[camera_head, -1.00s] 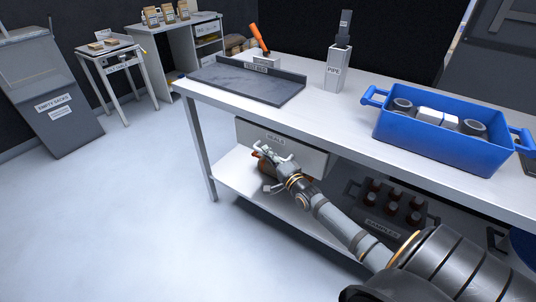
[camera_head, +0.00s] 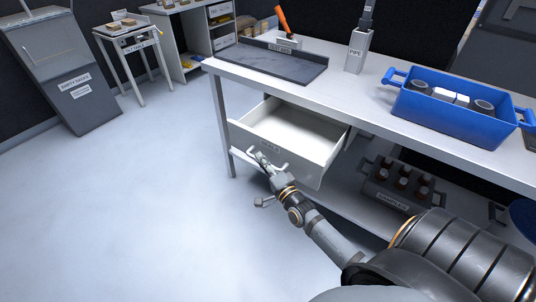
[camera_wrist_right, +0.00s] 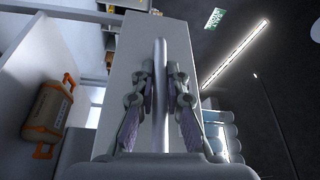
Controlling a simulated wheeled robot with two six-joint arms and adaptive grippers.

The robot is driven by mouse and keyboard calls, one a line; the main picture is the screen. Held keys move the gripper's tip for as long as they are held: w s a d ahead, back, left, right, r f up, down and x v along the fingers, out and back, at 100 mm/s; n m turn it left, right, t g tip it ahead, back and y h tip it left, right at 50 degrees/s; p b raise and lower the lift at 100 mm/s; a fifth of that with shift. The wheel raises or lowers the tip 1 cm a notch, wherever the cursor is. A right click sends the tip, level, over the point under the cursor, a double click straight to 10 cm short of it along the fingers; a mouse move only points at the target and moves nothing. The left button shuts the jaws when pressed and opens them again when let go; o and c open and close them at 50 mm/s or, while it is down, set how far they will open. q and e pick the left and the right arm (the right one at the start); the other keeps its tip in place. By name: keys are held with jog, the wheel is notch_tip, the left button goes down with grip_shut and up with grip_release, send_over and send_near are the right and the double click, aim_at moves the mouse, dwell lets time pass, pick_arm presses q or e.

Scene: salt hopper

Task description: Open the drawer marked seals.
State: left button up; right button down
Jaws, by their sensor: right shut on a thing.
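The seals drawer (camera_head: 300,134) under the workbench stands pulled well out, and its white inside shows empty where I can see it. My right gripper (camera_head: 258,160) is at the drawer front, shut on the drawer's handle. In the right wrist view the pale handle bar (camera_wrist_right: 160,95) runs between the two fingers of the right gripper (camera_wrist_right: 160,80). My left gripper is not in view.
The workbench (camera_head: 350,95) bears a dark tray (camera_head: 270,62), a pipe holder (camera_head: 356,52) and a blue crate (camera_head: 450,117) of parts. A samples rack (camera_head: 385,190) with brown bottles sits on the lower shelf. The floor left of the drawer is clear.

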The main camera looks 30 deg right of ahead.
jog(key=shift+s+a, duration=0.15)
jog(key=shift+a, duration=0.15)
jog(key=c, duration=1.4)
grip_release()
jog(key=shift+o, duration=0.2)
jog(key=s, duration=1.2)
jog(key=shift+f, duration=0.45)
jog(key=shift+d+f, duration=0.1)
